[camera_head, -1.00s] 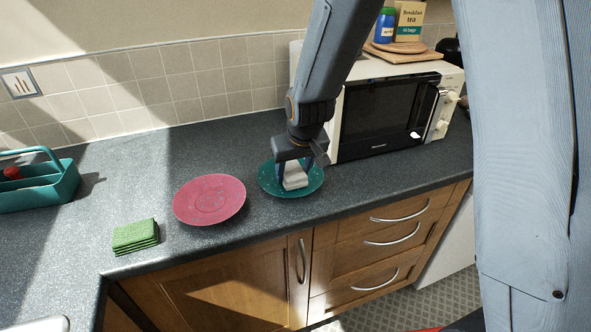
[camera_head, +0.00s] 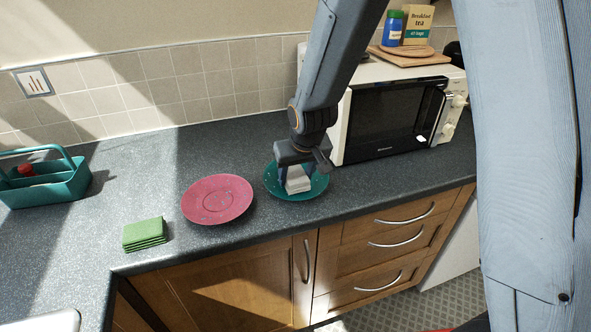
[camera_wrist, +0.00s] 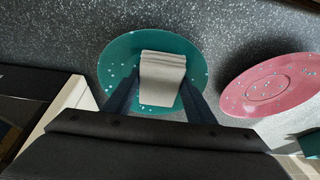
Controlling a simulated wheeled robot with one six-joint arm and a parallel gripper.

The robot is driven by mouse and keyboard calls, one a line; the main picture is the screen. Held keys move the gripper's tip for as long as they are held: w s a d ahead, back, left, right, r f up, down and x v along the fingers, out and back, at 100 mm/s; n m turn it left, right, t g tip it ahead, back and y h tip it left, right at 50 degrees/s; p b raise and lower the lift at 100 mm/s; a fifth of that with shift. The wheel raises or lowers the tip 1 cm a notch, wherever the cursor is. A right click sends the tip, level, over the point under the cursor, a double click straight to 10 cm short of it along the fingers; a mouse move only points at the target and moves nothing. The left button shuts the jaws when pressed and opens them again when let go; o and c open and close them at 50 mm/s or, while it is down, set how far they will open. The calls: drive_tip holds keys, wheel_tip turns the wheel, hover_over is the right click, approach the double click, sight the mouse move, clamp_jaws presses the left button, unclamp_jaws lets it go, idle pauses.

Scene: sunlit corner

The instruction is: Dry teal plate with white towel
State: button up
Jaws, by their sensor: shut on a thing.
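The teal plate (camera_head: 318,187) lies on the counter in front of the microwave. Pale spots, like water drops, show on its rim, and it also shows in the wrist view (camera_wrist: 118,62). The white towel (camera_head: 297,181) is a folded block over the middle of the plate; it fills the middle of the wrist view (camera_wrist: 162,80). My gripper (camera_head: 295,178) points down over the plate, shut on the towel with a finger on each side. The towel appears to touch the plate, but its underside is hidden.
A pink plate (camera_head: 217,200) with spots lies just left of the teal plate. A teal caddy (camera_head: 45,186) stands at far left. The microwave (camera_head: 395,115) stands close behind on the right. Counter between caddy and pink plate is clear.

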sight(294, 168)
drive_tip(key=shift+w+d+p, duration=0.35)
drive_tip(key=shift+w+p, duration=0.2)
drive_tip(key=shift+w, duration=0.15)
drive_tip(key=shift+w+d+f+b, duration=0.1)
drive_tip(key=shift+w+d+b, duration=0.2)
drive_tip(key=shift+w+b, duration=0.45)
drive_tip(key=shift+s+d+p, duration=0.15)
drive_tip(key=shift+s+p, duration=0.65)
drive_tip(key=shift+s, duration=0.6)
drive_tip(key=shift+w+a+p, duration=0.5)
drive_tip(key=shift+w+p, duration=0.05)
drive_tip(key=shift+w, duration=0.2)
drive_tip(key=shift+w+a+p, duration=0.45)
drive_tip(key=shift+w+p, duration=0.1)
drive_tip(key=shift+w, duration=0.2)
drive_tip(key=shift+r, duration=0.2)
drive_tip(key=shift+r+p, duration=1.9)
drive_tip(key=shift+r, duration=1.1)
